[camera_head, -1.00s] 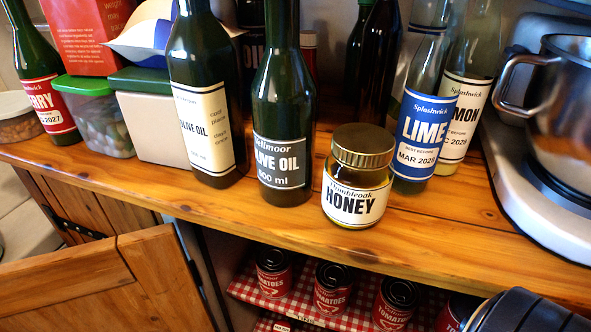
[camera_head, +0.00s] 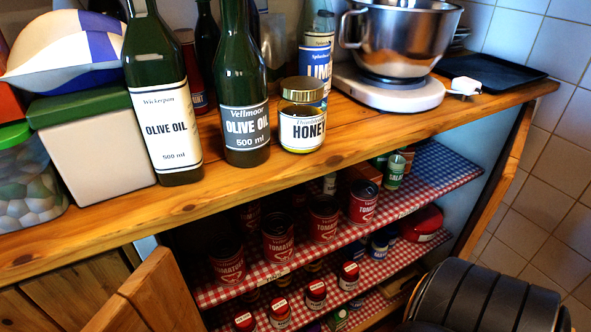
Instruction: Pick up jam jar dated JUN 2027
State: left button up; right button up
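One red-lidded jar (camera_head: 349,275) is at the right end of that row. I cannot tell which jar, if any, reads JUN 2027. Neither of my grippers shows; only a dark ribbed part, apparently of my own arm, fills the lower right corner.
Tomato cans (camera_head: 279,238) stand on the upper checked shelf (camera_head: 440,172). A honey jar (camera_head: 302,130) and olive oil bottles (camera_head: 245,110) stand on the wooden counter (camera_head: 350,128). An open wooden door (camera_head: 150,295) is at lower left. A mixer (camera_head: 400,45) is at the back right.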

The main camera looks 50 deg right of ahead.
aim_at(279, 312)
jog(key=k+j+z, duration=0.25)
jog(key=j+z, duration=0.15)
jog(key=k+j+z, duration=0.6)
jog(key=j+z, duration=0.15)
jog(key=k+j+z, duration=0.2)
jog(key=k+z, duration=0.2)
jog(key=l+u, duration=0.2)
jog(key=u, duration=0.25)
jog(key=i+l+u, duration=0.1)
jog(key=l+u, duration=0.2)
jog(key=u, duration=0.2)
jog(key=l+u, duration=0.2)
jog(key=u, duration=0.25)
